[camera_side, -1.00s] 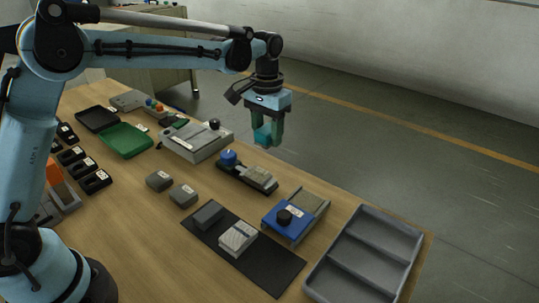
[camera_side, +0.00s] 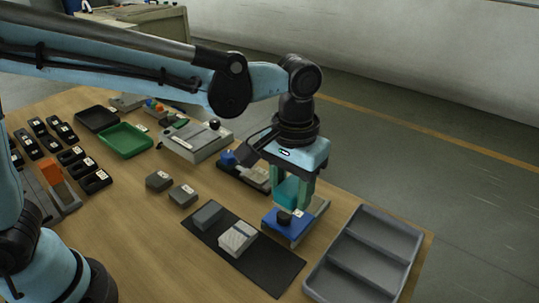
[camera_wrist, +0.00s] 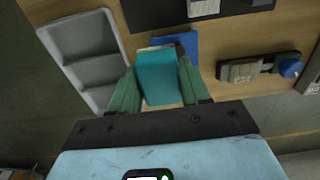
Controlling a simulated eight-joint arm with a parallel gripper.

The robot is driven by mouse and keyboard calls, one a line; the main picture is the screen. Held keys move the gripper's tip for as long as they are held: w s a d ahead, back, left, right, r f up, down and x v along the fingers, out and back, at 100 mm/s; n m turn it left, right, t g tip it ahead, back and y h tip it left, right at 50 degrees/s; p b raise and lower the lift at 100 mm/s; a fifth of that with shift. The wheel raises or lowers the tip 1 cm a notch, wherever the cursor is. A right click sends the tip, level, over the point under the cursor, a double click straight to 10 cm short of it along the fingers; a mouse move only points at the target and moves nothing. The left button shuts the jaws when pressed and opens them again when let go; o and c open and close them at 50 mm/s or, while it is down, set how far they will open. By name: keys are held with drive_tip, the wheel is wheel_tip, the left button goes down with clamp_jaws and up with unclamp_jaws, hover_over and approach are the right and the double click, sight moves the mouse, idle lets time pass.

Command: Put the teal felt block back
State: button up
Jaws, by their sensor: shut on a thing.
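The teal felt block (camera_side: 287,192) is held between the green fingers of my gripper (camera_side: 291,196). In the wrist view the teal block (camera_wrist: 157,78) sits between both fingertips (camera_wrist: 159,73). The block hangs above the blue fixture with a black knob (camera_side: 277,231), near the table's right edge. My gripper and the block hide part of that fixture's far side. I cannot tell how large the gap is between block and fixture.
A grey compartment tray (camera_side: 344,281) lies to the right of the blue fixture. A black mat (camera_side: 270,262) with grey and white blocks lies in front. A black fixture with a blue knob (camera_side: 229,159) stands behind my gripper. A green tray (camera_side: 126,140) lies farther left.

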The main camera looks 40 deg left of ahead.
drive_tip(key=s+d+f, duration=0.1)
drive_tip(key=s+d, duration=0.2)
drive_tip(key=s, duration=0.5)
drive_tip(key=s+d, duration=0.3)
drive_tip(key=s, duration=0.5)
hover_over(273, 267)
wheel_tip(273, 267, down, 7)
drive_tip(key=shift+f, duration=2.05)
drive_tip(key=shift+f, duration=0.1)
drive_tip(key=o, duration=0.9)
drive_tip(key=shift+o, duration=0.2)
